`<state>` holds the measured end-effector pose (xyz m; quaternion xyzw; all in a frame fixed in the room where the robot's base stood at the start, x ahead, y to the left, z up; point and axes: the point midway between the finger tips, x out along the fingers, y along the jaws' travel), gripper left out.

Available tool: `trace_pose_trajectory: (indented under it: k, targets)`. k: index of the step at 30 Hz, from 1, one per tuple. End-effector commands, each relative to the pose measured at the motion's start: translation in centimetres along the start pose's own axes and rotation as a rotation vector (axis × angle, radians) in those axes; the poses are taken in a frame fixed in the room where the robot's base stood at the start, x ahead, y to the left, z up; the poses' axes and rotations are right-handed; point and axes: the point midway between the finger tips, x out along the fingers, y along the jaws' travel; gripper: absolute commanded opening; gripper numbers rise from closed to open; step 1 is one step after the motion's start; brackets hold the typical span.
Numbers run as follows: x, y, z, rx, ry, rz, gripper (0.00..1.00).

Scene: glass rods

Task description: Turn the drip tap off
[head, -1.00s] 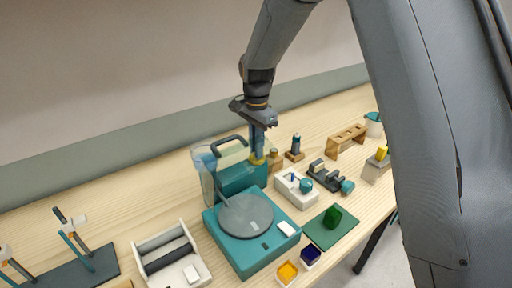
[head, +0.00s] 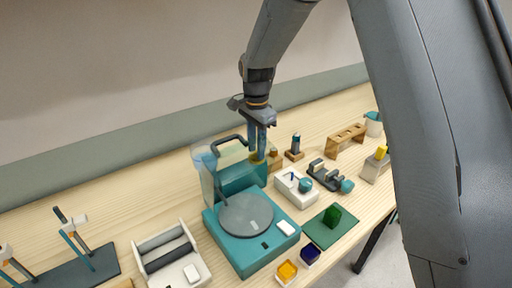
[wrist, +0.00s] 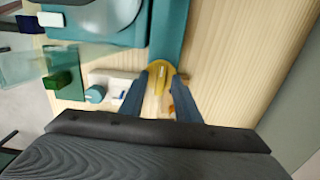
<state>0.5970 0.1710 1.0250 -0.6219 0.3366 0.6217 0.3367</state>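The drip tap appears as a yellow round piece with a raised yellow handle (wrist: 160,80) at the end of a teal block, in the middle of the wrist view. In the head view, a little of its yellow (head: 254,157) shows beside the teal block behind the grinding machine (head: 228,240). My gripper (head: 258,156) points down over it. In the wrist view, its two blue fingers (wrist: 163,70) are apart, one on either side of the handle. Bare yellow shows between them. I cannot tell whether either fingertip touches the handle.
A white box with a teal knob (head: 295,190) and a green mat (head: 322,232) lie nearer the front. The table behind is clear.

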Motion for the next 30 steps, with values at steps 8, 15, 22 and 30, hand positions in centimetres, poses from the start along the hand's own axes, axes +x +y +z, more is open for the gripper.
trace_pose_trajectory:
  k: [8, 15, 22, 30]
  targets:
    - [-0.9, -0.1, 0.0, -0.001, 0.001, -0.003, 0.30]
    - [-4.6, -0.1, 0.0, -0.001, 0.001, -0.004, 0.30]
    - [-7.3, 0.0, 0.0, 0.000, 0.001, -0.002, 0.30]
    - [-7.8, 0.1, 0.1, 0.000, 0.000, 0.001, 0.30]
